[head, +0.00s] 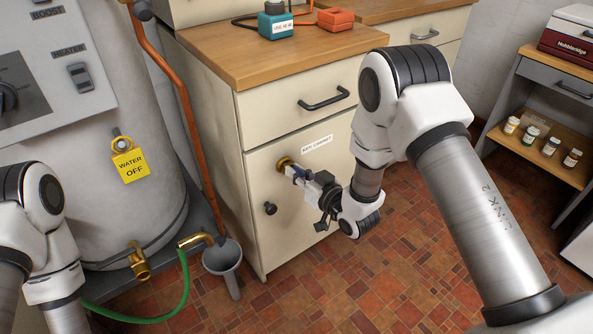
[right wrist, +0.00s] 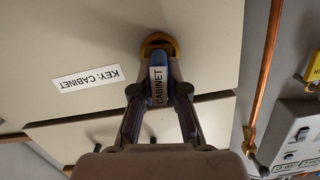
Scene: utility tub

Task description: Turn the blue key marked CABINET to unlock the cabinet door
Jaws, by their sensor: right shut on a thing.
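The cream cabinet door (head: 310,215) is closed, with a dark knob (head: 270,208) and a brass lock (head: 284,163) near its top edge. A label reading KEY: CABINET (head: 317,144) is beside the lock. The blue key marked CABINET (right wrist: 158,68) is at the brass lock (right wrist: 157,43) in the right wrist view, its tip hidden there. My right gripper (head: 305,176) is shut on the key's blue head, one finger on each side in the right wrist view (right wrist: 159,92). My left gripper is out of view; only part of its arm shows.
A drawer with a dark handle (head: 324,98) is above the door. A tank (head: 110,190) with a yellow WATER OFF tag (head: 130,165), a copper pipe (head: 178,100) and a grey funnel (head: 222,258) stand left. The tiled floor (head: 400,280) before the cabinet is clear apart from my arm.

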